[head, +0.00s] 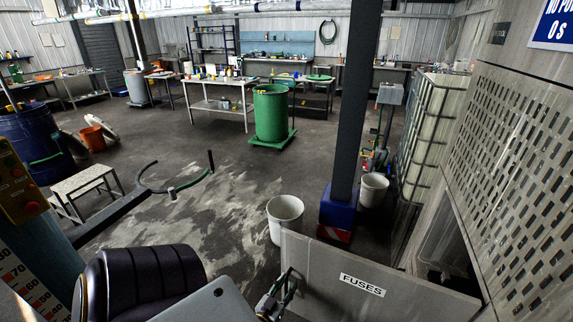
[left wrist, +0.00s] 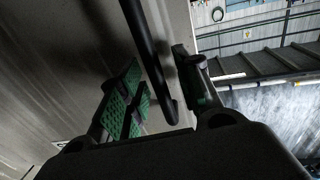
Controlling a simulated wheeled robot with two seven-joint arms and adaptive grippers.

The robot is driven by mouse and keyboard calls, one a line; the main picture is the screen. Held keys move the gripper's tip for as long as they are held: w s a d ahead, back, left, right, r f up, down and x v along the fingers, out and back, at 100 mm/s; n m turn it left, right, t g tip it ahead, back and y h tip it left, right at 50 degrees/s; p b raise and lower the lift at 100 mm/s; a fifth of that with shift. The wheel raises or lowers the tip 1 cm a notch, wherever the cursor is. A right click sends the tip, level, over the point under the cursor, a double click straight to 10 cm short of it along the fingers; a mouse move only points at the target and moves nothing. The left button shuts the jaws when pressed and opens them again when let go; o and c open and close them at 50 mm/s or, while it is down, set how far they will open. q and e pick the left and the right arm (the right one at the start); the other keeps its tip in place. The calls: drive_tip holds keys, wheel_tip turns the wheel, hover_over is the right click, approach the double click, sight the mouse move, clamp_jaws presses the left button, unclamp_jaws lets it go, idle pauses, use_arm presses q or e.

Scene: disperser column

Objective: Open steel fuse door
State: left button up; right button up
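The grey steel fuse door (head: 322,270), with a white FUSES label (head: 362,285), stands swung out from the wall at the lower right in the head view. A dark opening (head: 445,250) shows behind it. My left gripper (head: 282,292) is at the door's left edge. In the left wrist view, a dark bar handle (left wrist: 148,50) runs between the fingers of my left gripper (left wrist: 158,68). The green-padded finger is left of the bar and the other finger is right of it, with gaps showing. My right gripper is not in view.
A white bucket (head: 285,219) stands just behind the door. A dark post (head: 352,110) with a blue base (head: 338,209) rises beyond it, beside another bucket (head: 373,189). A perforated panel (head: 515,160) bounds the right side. Open floor (head: 225,205) lies to the left.

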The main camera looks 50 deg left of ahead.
use_arm(q)
drive_tip(key=v, duration=1.2)
idle(0.3)
idle(0.6)
